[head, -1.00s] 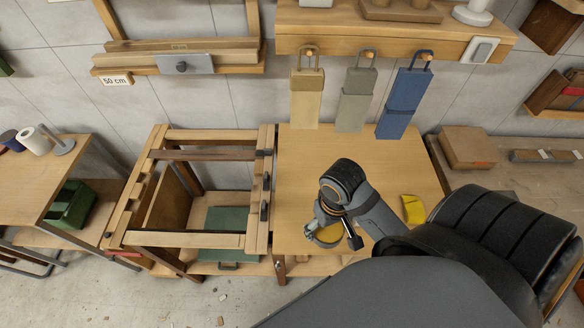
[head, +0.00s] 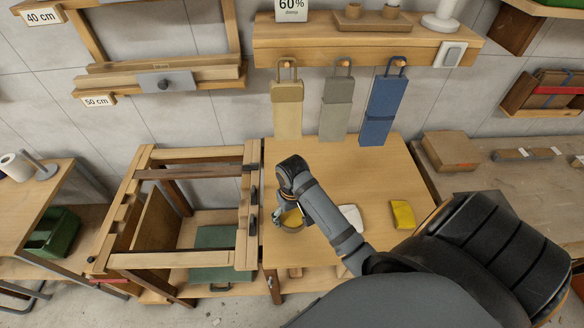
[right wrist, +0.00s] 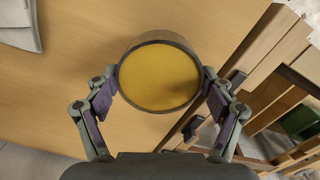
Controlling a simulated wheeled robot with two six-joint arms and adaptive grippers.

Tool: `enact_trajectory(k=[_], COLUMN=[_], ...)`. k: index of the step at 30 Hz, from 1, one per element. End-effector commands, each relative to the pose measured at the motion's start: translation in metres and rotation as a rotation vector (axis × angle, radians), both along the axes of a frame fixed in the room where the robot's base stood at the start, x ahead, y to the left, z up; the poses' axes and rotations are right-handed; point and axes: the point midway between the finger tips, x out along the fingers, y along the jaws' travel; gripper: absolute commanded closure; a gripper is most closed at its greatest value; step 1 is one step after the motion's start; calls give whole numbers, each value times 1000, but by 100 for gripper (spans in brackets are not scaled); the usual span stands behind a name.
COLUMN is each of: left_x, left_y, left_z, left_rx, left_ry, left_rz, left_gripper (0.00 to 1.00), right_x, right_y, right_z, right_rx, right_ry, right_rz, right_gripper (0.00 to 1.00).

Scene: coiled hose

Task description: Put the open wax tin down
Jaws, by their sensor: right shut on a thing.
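The open wax tin (head: 291,221) is a round, shallow dark tin with yellow wax inside. My right gripper (head: 284,214) is shut on it near the left edge of the wooden table (head: 330,165). In the right wrist view the tin (right wrist: 160,78) sits between the two fingers of my right gripper (right wrist: 162,92), its open face toward the camera. The arm hides part of the tin in the head view. I cannot tell whether its underside touches the tabletop. My left gripper is not in view.
A white item (head: 351,216) and a yellow cloth-like item (head: 403,213) lie on the table's right part. A wooden frame stand (head: 200,258) adjoins the table on the left. Three pouches, one blue (head: 379,108), hang behind. The back of the tabletop is clear.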

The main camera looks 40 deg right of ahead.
Motion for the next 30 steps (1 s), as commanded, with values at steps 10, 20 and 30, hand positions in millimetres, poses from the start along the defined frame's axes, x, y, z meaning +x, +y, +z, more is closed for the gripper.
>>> enact_trajectory(k=[10,20,30], left_x=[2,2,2], left_y=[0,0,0], left_z=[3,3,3], left_rx=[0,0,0], left_ry=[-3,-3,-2], left_rz=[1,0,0], left_gripper=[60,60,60], right_x=[4,3,3], right_y=[0,0,0], right_z=[-34,-37,-36], right_rx=[0,0,0], right_ry=[-2,1,0], right_rz=[0,0,0], right_gripper=[78,10,0])
